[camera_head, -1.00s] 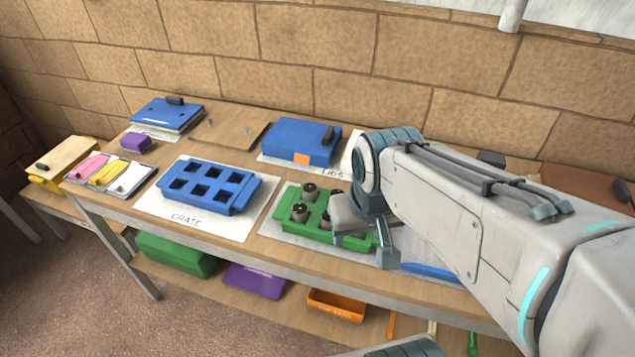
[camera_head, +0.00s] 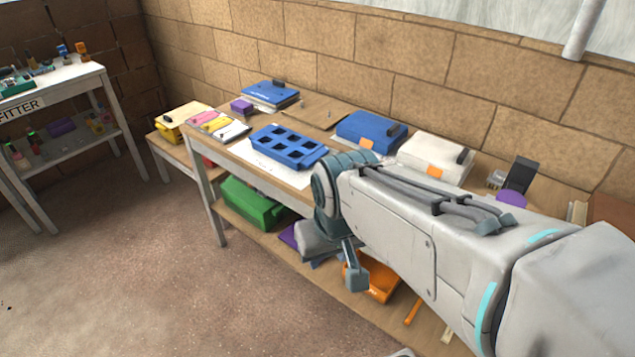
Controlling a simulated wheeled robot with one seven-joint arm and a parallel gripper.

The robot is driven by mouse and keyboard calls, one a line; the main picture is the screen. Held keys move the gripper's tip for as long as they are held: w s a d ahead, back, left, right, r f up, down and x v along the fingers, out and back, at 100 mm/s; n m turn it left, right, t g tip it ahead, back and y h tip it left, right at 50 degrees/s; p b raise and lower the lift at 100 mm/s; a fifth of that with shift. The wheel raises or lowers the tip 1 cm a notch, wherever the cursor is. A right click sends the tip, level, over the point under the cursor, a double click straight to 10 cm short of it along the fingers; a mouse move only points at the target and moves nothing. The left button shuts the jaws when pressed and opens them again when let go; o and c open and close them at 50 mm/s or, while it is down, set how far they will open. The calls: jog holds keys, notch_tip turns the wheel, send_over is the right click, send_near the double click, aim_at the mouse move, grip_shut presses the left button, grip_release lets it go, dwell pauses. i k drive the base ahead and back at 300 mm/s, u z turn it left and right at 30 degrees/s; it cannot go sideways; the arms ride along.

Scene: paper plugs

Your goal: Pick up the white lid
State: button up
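A white lid (camera_head: 437,155) with a black handle and an orange tag sits on the back of the workbench, right of a blue lid (camera_head: 370,131) with a similar handle and tag. My arm hides the bench in front of the white lid. My gripper (camera_head: 343,262) hangs beyond the bench's front edge, lower and to the left of the white lid, well apart from it. Its fingers are partly hidden, so I cannot tell whether it is open or shut.
A blue crate (camera_head: 288,147) lies on the bench, left of my arm. A green box (camera_head: 252,203) and an orange tray (camera_head: 372,284) are on the lower shelf. A second table (camera_head: 62,76) stands at far left. The floor (camera_head: 110,275) in front is clear.

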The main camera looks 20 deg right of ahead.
aim_at(446, 161)
jog(key=u, duration=0.55)
jog(key=k, duration=0.75)
jog(key=u, duration=0.55)
jog(key=i, duration=1.25)
jog(key=z, duration=1.1)
jog(key=i, duration=0.8)
jog(key=z, duration=1.15)
jog(key=i, duration=0.2)
jog(key=z, duration=0.25)
